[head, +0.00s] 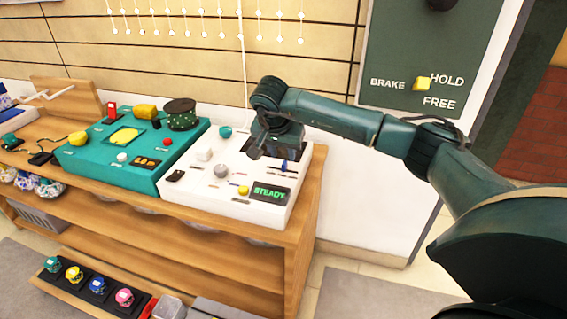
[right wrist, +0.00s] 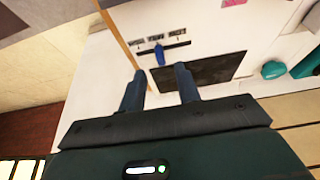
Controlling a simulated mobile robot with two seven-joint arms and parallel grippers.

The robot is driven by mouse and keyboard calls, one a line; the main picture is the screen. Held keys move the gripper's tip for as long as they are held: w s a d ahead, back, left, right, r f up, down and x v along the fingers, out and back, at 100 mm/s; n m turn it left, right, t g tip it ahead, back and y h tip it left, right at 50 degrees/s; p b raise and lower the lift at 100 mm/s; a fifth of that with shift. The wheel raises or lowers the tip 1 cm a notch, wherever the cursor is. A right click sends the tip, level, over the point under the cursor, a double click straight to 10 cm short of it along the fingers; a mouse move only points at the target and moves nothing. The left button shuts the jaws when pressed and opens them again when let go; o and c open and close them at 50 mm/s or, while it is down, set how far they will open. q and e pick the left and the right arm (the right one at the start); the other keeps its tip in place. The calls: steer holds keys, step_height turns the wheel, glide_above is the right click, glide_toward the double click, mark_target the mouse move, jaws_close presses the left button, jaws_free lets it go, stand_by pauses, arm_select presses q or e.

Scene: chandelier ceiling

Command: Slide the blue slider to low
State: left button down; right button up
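The blue slider (head: 284,165) is a small knob on the white control panel (head: 225,205), near its right edge. In the right wrist view, the blue slider (right wrist: 160,54) sits near the middle of a short dark slot, beside small labels too blurred to read. My right gripper (head: 262,152) is over the back right of the panel and partly hides it. In the right wrist view, my right gripper (right wrist: 157,76) has its two fingers apart with nothing between them; the slider shows just beyond the fingertips, apparently not touched. My left gripper is not in view.
The panel also carries a yellow button (head: 243,190), a grey knob (head: 221,171) and a STEADY display (head: 269,193). A teal console (head: 85,155) stands to its left on the wooden bench (head: 300,215). A green BRAKE board (head: 425,40) hangs behind.

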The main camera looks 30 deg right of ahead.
mark_target(284, 163)
steer(key=shift+b+x, duration=0.3)
steer(key=shift+x, duration=1.85)
steer(key=shift+c, duration=0.2)
jaws_close()
steer(key=shift+a, duration=0.1)
